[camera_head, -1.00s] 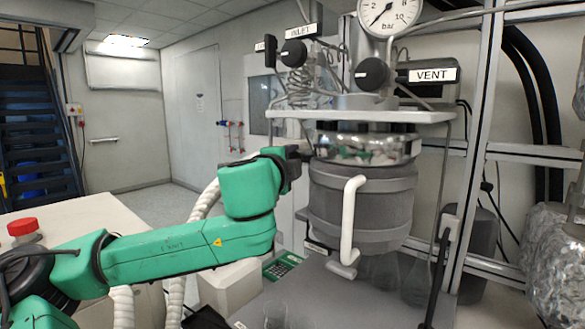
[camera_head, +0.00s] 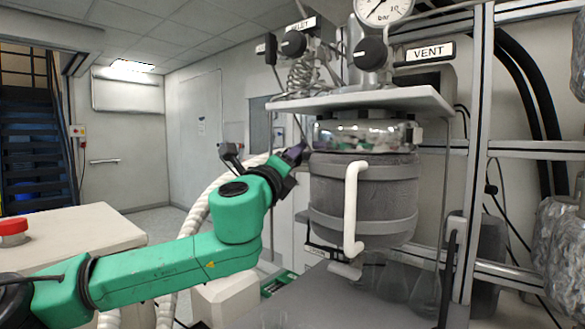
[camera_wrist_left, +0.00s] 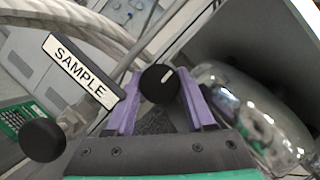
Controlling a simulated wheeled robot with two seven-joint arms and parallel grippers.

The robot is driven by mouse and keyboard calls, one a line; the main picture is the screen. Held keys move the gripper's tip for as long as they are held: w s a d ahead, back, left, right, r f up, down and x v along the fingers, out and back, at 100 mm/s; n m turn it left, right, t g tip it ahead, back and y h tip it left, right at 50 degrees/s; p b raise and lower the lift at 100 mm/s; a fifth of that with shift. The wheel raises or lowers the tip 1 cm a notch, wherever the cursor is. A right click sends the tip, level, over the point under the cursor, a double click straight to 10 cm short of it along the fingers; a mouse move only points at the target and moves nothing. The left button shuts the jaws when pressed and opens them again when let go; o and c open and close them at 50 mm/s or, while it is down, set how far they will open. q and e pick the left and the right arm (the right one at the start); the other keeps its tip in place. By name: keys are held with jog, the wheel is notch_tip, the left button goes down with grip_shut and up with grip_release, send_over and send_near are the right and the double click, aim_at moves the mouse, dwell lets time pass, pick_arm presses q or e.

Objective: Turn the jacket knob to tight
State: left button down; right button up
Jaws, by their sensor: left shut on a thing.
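A round black knob (camera_wrist_left: 159,84) with a white pointer line sits between the purple fingers of my left gripper (camera_wrist_left: 160,100) in the left wrist view. The gripper is shut on it. I take it as the jacket knob, but no jacket label shows. In the head view, my left gripper (camera_head: 296,153) is at the left side of the reactor (camera_head: 362,192), below the white shelf, and the held knob cannot be made out there. Its tight and loose marks are not visible. My right gripper is out of view.
The polished metal collar (camera_wrist_left: 245,105) is close to the right finger. A SAMPLE label (camera_wrist_left: 82,70) and another black knob (camera_wrist_left: 42,139) are at the left.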

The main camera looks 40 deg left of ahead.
pick_arm(q)
jog(key=shift+m, duration=0.5)
jog(key=c, duration=0.5)
grip_release()
jog(key=shift+b, duration=0.3)
jog(key=shift+s+d+f, duration=0.1)
jog(key=shift+s+f, duration=0.05)
jog(key=shift+s, duration=0.1)
jog(key=b+v, duration=0.8)
jog(key=v, duration=0.6)
